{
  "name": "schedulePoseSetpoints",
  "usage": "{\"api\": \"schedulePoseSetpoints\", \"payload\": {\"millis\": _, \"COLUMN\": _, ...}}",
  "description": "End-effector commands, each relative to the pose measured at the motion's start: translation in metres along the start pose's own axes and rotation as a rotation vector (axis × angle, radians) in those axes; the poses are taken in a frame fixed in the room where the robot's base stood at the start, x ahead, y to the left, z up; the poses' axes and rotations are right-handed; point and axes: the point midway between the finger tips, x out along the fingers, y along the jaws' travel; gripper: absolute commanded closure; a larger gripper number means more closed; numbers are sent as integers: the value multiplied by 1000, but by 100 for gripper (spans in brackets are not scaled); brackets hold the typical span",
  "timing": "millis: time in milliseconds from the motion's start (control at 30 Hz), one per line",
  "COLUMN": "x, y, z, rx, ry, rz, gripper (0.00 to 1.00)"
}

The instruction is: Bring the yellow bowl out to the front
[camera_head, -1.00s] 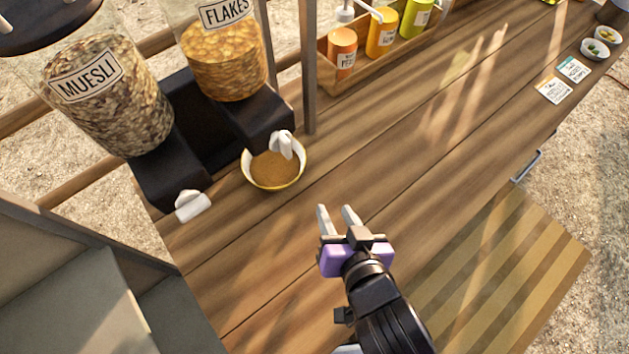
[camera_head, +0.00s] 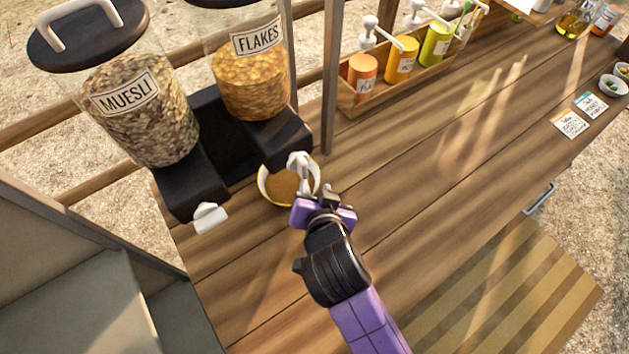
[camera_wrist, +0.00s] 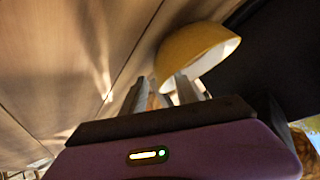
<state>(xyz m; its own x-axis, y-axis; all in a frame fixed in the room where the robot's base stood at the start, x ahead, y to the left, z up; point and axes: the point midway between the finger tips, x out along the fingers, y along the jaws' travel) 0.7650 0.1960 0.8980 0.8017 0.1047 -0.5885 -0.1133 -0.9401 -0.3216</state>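The yellow bowl (camera_head: 264,192) stands on the wooden counter under the flakes dispenser's spout. It has a pale inner wall and something brown inside. My gripper (camera_head: 308,186) is at the bowl's right, near side, and hides part of its rim. In the wrist view, the bowl (camera_wrist: 190,48) shows just beyond the fingertips, close to the right finger. The two fingers of my gripper (camera_wrist: 160,92) are apart there. I cannot tell whether the rim lies between them or whether they touch it.
The flakes dispenser (camera_head: 250,85) and its white lever (camera_head: 298,160) are close above the bowl. The muesli dispenser (camera_head: 140,115) stands to the left. A post (camera_head: 331,90) and a wooden box of pump bottles (camera_head: 352,103) are behind. The counter (camera_head: 425,150) is clear to the right.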

Motion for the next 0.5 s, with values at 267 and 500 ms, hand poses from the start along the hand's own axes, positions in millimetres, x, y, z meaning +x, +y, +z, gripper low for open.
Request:
{"api": "schedulePoseSetpoints", "payload": {"millis": 267, "x": 28, "y": 0, "z": 0, "rx": 0, "ry": -1, "rz": -1, "gripper": 64}}
{"api": "schedulePoseSetpoints", "payload": {"millis": 500, "x": 32, "y": 0, "z": 0, "rx": 0, "ry": 0, "rz": -1, "gripper": 64}}
